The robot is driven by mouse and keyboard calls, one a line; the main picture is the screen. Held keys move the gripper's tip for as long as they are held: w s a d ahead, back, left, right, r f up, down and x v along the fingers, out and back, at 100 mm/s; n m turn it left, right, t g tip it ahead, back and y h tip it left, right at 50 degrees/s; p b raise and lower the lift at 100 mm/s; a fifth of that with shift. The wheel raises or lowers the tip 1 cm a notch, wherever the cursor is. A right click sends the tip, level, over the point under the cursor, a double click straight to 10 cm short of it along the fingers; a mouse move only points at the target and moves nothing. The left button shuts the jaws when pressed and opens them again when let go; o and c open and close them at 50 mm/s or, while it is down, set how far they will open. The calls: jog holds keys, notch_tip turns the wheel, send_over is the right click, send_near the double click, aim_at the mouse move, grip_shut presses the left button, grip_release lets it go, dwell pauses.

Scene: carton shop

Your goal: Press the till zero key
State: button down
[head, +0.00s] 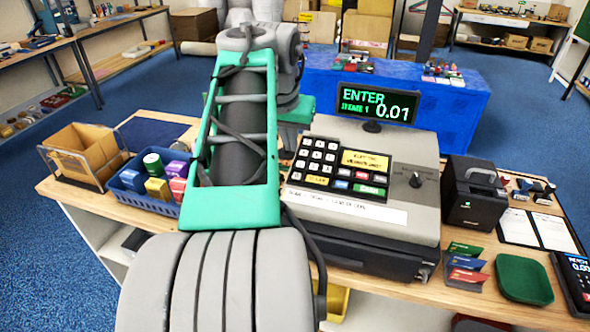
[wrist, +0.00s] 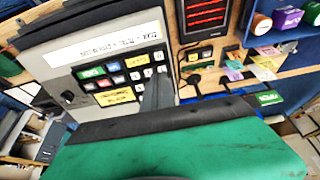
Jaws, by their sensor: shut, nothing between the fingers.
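The till (head: 400,215) stands on the counter, its keypad (head: 345,168) at the left of its sloping top. The small white key at the front left corner of the keypad (head: 295,176) appears to be the zero key, beside a wide yellow key; its mark is too small to read. It shows in the wrist view (wrist: 159,57) too. My gripper (wrist: 157,86) is shut and empty, its dark fingertips over the white number keys, a little behind that key. I cannot tell whether they touch. The till display (head: 376,104) reads ENTER, ITEMS 1, 0.01.
A blue crate of coloured tins (head: 150,205) stands left of the till. A black printer (head: 473,195) stands to its right, with a green dish (head: 523,279) and a card terminal (head: 574,280) beyond. The till's front ledge is clear.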

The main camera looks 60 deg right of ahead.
aim_at(296, 178)
jog(key=x, duration=0.3)
jog(key=p+x, duration=0.1)
jog(key=x, duration=0.7)
jog(key=shift+a+f+p, duration=0.2)
jog(key=shift+a+p, duration=0.1)
jog(key=shift+p, duration=0.05)
jog(key=shift+f+b, duration=0.8)
jog(key=shift+s+a+f, duration=0.1)
jog(key=shift+f, duration=0.25)
notch_tip(296, 178, up, 4)
jog(key=shift+a+r+p, duration=0.1)
jog(key=shift+p, duration=0.8)
jog(key=b+v, duration=0.1)
jog(key=v, duration=1)
jog(key=shift+r, duration=0.15)
